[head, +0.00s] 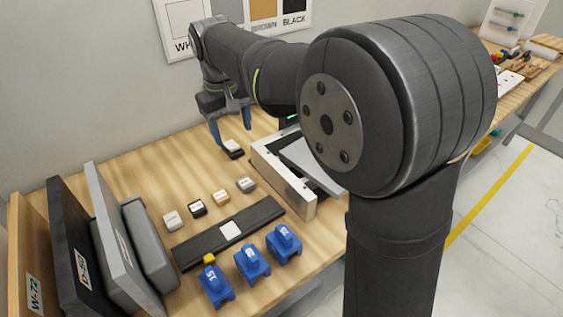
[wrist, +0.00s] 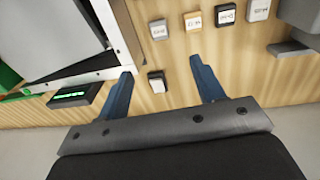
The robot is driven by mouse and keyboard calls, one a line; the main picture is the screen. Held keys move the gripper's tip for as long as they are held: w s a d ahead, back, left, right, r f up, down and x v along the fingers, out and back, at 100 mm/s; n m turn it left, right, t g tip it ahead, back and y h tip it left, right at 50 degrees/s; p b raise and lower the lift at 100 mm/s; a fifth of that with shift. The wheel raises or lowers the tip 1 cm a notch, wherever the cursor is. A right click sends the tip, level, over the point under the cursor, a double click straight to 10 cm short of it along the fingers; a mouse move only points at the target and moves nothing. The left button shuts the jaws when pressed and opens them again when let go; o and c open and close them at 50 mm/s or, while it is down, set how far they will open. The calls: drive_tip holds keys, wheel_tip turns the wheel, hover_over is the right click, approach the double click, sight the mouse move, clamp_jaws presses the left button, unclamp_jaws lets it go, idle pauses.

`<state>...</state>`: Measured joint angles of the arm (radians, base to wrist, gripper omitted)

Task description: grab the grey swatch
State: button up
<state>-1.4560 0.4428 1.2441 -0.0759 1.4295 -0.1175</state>
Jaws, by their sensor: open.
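The grey swatch (head: 246,184) is a small block with a label on top. It lies on the wooden bench at the right end of a row of swatches, near the white-framed unit; it also shows in the wrist view (wrist: 159,30), beyond my fingertips. My gripper (head: 232,136) is open, its blue fingers pointing down, farther back than the grey swatch. In the wrist view my gripper (wrist: 162,70) has a separate white-topped black block (wrist: 156,83) between its fingers, not clamped. That block also shows in the head view (head: 233,148).
The brown swatch (head: 221,197), black swatch (head: 197,209) and white swatch (head: 173,221) continue the row leftward. The white-framed unit (head: 283,176) stands right. A dark bar (head: 190,252) and several blue blocks (head: 252,262) lie in front. Upright panels (head: 75,250) stand left.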

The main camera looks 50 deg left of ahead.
wheel_tip(320, 180, down, 3)
drive_tip(key=w+g, duration=0.1)
drive_tip(key=w, duration=0.2)
hover_over(245, 182)
drive_tip(key=f, duration=1.1)
drive_tip(key=shift+w+d, duration=0.15)
drive_tip(key=shift+w, duration=0.2)
drive_tip(key=shift+s+a+f, duration=0.1)
drive_tip(key=shift+s+f, duration=0.05)
drive_tip(key=shift+f, duration=1.3)
drive_tip(key=shift+s+a+f, duration=0.1)
drive_tip(key=shift+s+f, duration=0.05)
drive_tip(key=shift+f, duration=1.25)
drive_tip(key=shift+c, duration=0.4)
drive_tip(key=c, duration=1)
